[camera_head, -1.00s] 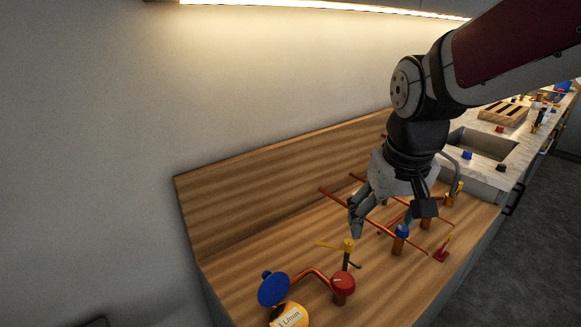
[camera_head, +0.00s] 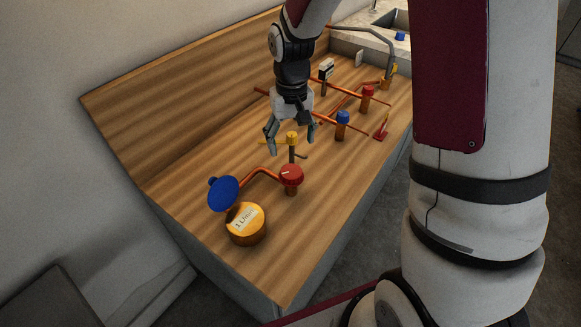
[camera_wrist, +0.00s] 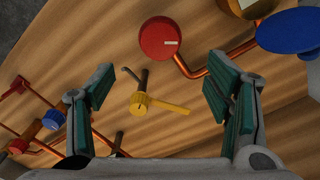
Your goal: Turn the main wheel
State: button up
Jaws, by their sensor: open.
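My gripper (camera_head: 291,146) is open and empty, pointing down above a yellow valve piece (camera_head: 292,137) with a thin lever. In the wrist view, this yellow valve (camera_wrist: 140,103) lies between the open green-padded fingers (camera_wrist: 165,105), apart from both. Round handles stand around it: a red knob with a white mark (camera_head: 291,174), also in the wrist view (camera_wrist: 160,38), and a large tilted blue disc (camera_head: 223,193) beside the yellow gauge (camera_head: 247,222). Farther back are a blue knob (camera_head: 343,117) and another red knob (camera_head: 367,91). I cannot tell which is the main wheel.
Copper pipes (camera_head: 262,174) link the fittings on the wooden counter (camera_head: 190,165). A wooden backboard (camera_head: 150,105) rises along the wall. A small red upright piece (camera_head: 382,127) stands near the right edge. The counter's front is bare.

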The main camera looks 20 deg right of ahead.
aim_at(291, 171)
notch_tip(291, 171, down, 11)
jog(key=shift+p, duration=0.3)
jog(key=c, duration=1.1)
